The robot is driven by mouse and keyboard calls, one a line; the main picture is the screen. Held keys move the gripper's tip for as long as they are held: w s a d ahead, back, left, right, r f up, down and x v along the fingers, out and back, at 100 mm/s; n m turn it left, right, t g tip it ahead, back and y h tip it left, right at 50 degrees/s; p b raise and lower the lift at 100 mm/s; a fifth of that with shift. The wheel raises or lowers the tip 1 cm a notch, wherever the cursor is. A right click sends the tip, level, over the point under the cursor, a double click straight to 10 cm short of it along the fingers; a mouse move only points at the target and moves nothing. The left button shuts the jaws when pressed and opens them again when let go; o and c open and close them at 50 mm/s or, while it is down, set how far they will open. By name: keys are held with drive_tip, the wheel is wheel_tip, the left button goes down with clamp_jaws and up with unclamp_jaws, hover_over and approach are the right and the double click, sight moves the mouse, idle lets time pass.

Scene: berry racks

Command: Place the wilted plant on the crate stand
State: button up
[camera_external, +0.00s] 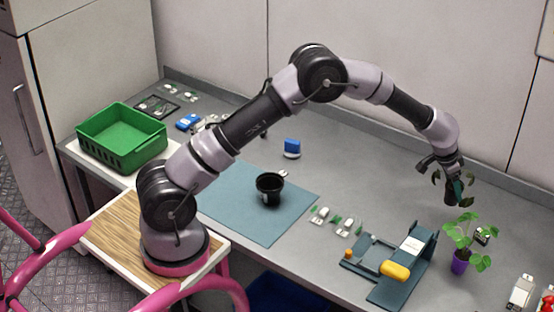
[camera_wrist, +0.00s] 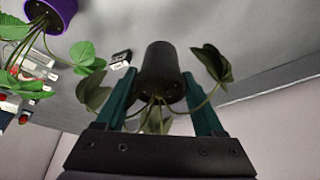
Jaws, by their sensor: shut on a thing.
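The wilted plant, with a small black pot (camera_wrist: 160,68) and drooping dark green leaves, is between the teal fingers of my gripper (camera_wrist: 162,112) in the wrist view. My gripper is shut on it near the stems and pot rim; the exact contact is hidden. In the external view my gripper (camera_external: 452,176) holds the wilted plant (camera_external: 450,197) above the right part of the bench, behind the teal fixture. A green crate (camera_external: 122,152) stands at the far left of the bench. I cannot make out a separate stand under it.
A healthy plant in a purple pot (camera_external: 459,264) stands just in front of the held plant. A teal fixture with a yellow handle (camera_external: 396,271) lies to its left. An empty black pot (camera_external: 270,196) sits on the blue-green mat (camera_external: 242,221). The bench's back middle is mostly clear.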

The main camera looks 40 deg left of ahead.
drive_tip(key=w+a+n, duration=0.3)
drive_tip(key=a, duration=1.3)
drive_tip(key=s+a+n+t+y, duration=0.1)
drive_tip(key=s+a+n+y, duration=0.3)
drive_tip(key=a, duration=1.3)
drive_tip(key=s+a+n+h, duration=0.15)
drive_tip(key=s+a, duration=0.35)
drive_tip(key=a, duration=1.1)
wheel_tip(320, 180, up, 10)
drive_tip(key=w+m, duration=0.2)
drive_tip(key=shift+a+m+h, duration=0.35)
drive_tip(key=shift+w+r, duration=0.1)
